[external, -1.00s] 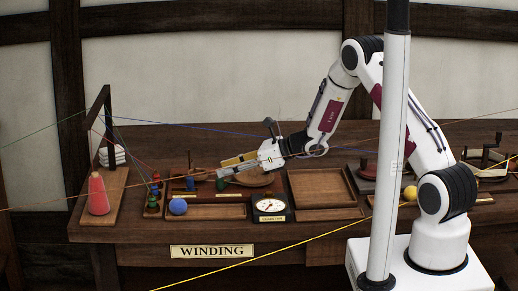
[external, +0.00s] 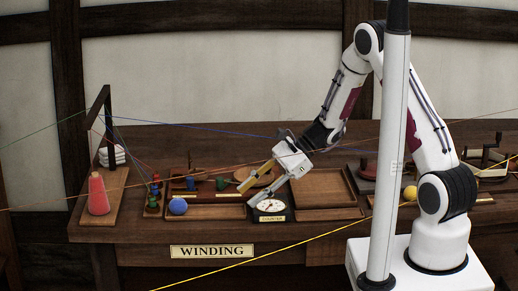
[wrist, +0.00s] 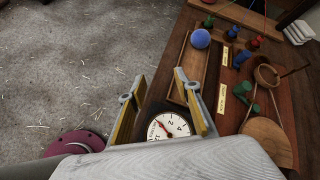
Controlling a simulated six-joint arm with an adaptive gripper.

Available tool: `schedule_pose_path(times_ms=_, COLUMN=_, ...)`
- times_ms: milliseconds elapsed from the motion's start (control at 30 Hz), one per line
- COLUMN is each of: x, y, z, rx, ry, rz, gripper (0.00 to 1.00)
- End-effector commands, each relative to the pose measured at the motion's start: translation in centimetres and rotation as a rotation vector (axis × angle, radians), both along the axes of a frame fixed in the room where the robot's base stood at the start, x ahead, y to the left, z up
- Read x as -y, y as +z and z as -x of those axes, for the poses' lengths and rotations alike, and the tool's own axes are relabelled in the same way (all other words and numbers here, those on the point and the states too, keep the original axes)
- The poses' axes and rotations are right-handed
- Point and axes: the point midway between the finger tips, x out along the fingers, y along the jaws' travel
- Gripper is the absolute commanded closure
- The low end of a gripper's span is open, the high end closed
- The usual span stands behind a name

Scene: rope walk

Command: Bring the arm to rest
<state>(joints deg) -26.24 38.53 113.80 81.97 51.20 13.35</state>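My gripper (external: 248,195) is tilted down above the middle of the dark wooden bench (external: 140,232), near the counter dial (external: 270,206). In the wrist view my gripper (wrist: 160,80) shows two yellow-padded fingers standing apart, with nothing held between them. The white face of the counter dial (wrist: 168,125) shows beyond and between the fingers, its lower part hidden by my gripper's body. My arm is bent, with its elbow high at the upper right.
A blue ball (external: 178,206) and small coloured pegs (external: 155,187) are left of my gripper. A red cone (external: 98,195) stands at the far left. An empty wooden tray (external: 320,188) lies to the right. Several thin ropes, one yellow (external: 240,263), cross the view.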

Motion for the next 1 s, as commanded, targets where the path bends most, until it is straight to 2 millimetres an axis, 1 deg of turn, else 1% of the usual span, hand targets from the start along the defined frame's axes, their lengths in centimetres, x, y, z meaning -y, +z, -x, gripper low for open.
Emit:
schedule_pose_path(times_ms=33, x=0.9, y=0.7, z=0.6, rx=0.029, ry=0.040, rz=0.011, gripper=0.67)
schedule_pose_path(times_ms=100, x=2.1, y=1.5, z=1.5, rx=0.071, ry=0.099, rz=0.029, gripper=0.67)
schedule_pose_path(times_ms=400, x=7.9, y=4.4, z=4.5, rx=0.238, ry=0.321, rz=0.111, gripper=0.67)
schedule_pose_path(times_ms=700, x=13.7, y=7.0, z=6.7, rx=0.392, ry=0.499, rz=0.200, gripper=0.67)
schedule_pose_path(times_ms=1000, x=19.5, y=9.3, z=8.3, rx=0.531, ry=0.643, rz=0.303, gripper=0.67)
